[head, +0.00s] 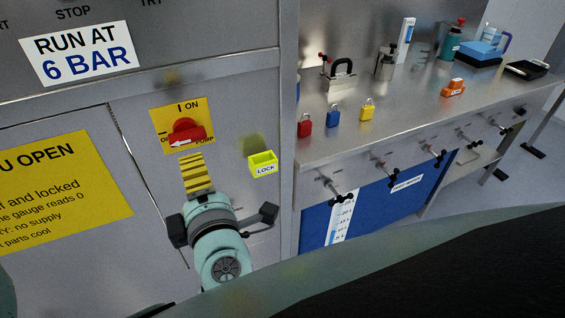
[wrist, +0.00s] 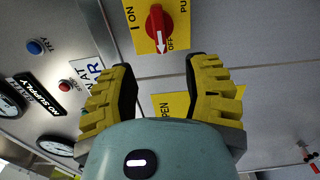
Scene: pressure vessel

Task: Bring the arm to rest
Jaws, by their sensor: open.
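My gripper (head: 195,178) is in front of the metal cabinet's lower panel, just below the red rotary switch (head: 185,132) on its yellow plate. In the wrist view my gripper (wrist: 163,75) has its two yellow ribbed fingers spread apart, with nothing between them. The red switch also shows in the wrist view (wrist: 155,27), beyond the fingertips, with its white arrow at OFF. The gripper looks apart from the switch, though the exact gap is hard to tell.
A steel bench (head: 420,110) stands at right. On it are red (head: 305,127), blue (head: 333,117) and yellow (head: 367,111) padlocks, a hasp (head: 340,75) and an orange item (head: 453,88). Valve handles (head: 335,190) stick out along its front.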

